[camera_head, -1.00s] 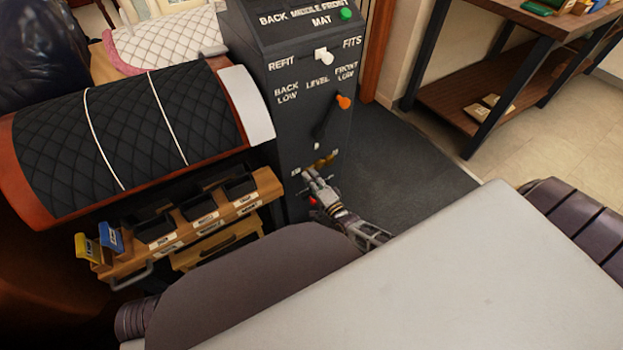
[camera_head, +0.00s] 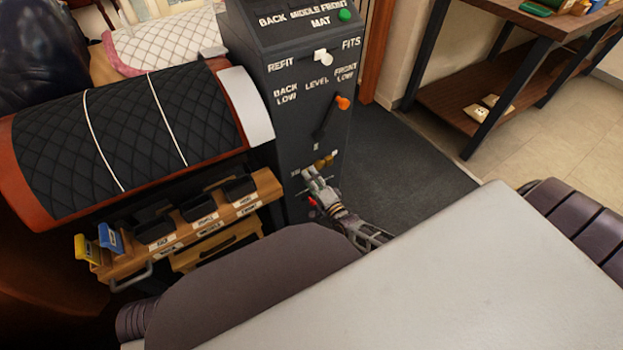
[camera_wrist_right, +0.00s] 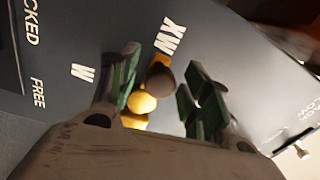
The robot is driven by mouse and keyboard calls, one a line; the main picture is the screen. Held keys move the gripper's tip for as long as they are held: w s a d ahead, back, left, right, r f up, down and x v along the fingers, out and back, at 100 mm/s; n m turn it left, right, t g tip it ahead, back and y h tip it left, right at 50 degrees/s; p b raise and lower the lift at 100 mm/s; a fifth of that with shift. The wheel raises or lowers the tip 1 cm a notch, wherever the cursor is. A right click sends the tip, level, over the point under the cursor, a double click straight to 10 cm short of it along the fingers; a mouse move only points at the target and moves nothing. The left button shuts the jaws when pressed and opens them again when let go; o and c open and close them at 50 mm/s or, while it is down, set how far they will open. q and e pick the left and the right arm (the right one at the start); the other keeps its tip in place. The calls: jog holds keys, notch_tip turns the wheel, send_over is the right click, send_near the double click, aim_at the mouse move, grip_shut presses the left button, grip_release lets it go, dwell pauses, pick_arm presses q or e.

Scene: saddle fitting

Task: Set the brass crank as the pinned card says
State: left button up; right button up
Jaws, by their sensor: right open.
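The brass crank (camera_head: 325,161) is low on the front of the dark panel (camera_head: 300,120). In the right wrist view its yellow brass part (camera_wrist_right: 143,102) and a dark brown round knob (camera_wrist_right: 159,78) show between the fingers. The letters "W" and "XW" stand on the panel on either side of it. My right gripper (camera_head: 312,172) is at the crank; its green-padded fingers (camera_wrist_right: 160,95) are open, one on each side, with no clear grip. The fingers partly hide the crank in the head view. My left gripper is not in view. I cannot make out a pinned card.
Above the crank are an orange-knobbed lever (camera_head: 343,102), a white switch (camera_head: 322,56) and a green knob (camera_head: 345,14). A red knob (camera_head: 312,201) sits beside my gripper. A wooden rack with bins (camera_head: 205,224) stands left, below a quilted black saddle pad (camera_head: 125,120).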

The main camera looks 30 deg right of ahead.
jog(key=shift+s, duration=0.2)
jog(key=s+d, duration=0.1)
jog(key=s, duration=1)
jog(key=shift+s+f, duration=0.3)
dwell(0.6)
